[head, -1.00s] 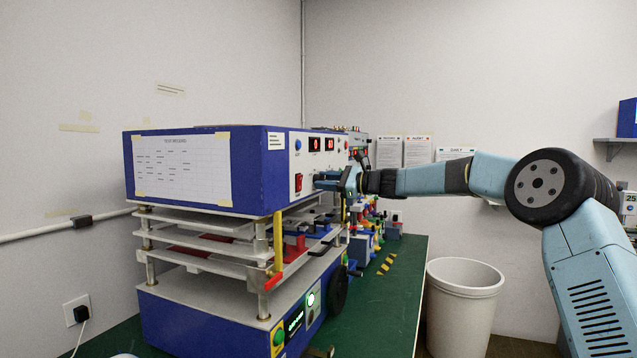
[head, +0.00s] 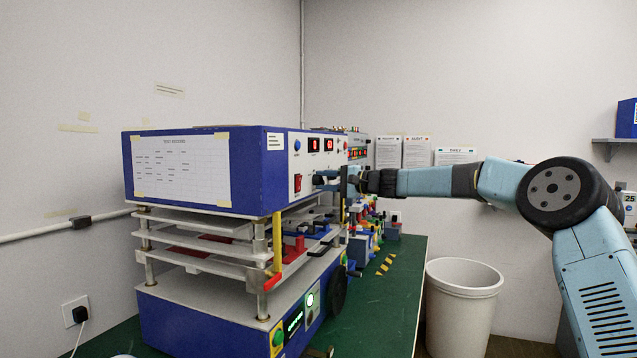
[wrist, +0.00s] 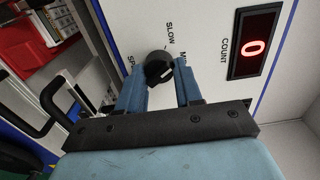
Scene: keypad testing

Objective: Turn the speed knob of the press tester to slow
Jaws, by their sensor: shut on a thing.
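The press tester (head: 250,180) is a blue and white machine on the green bench, its control panel facing right in the head view. Its speed knob (wrist: 158,66) is small, round and black with a white mark, on the white panel in the wrist view. The word SLOW is printed just above it; other lettering beside it is partly hidden by my fingers. My gripper (wrist: 161,82) is shut on the knob, one blue finger on each side. In the head view my gripper (head: 317,180) reaches the panel from the right and hides the knob.
A red COUNT display (wrist: 256,46) is right of the knob in the wrist view. A red switch (head: 298,183) sits near my fingers. Small fixtures stand on the bench (head: 400,290) behind. A white bin (head: 464,290) stands to the right.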

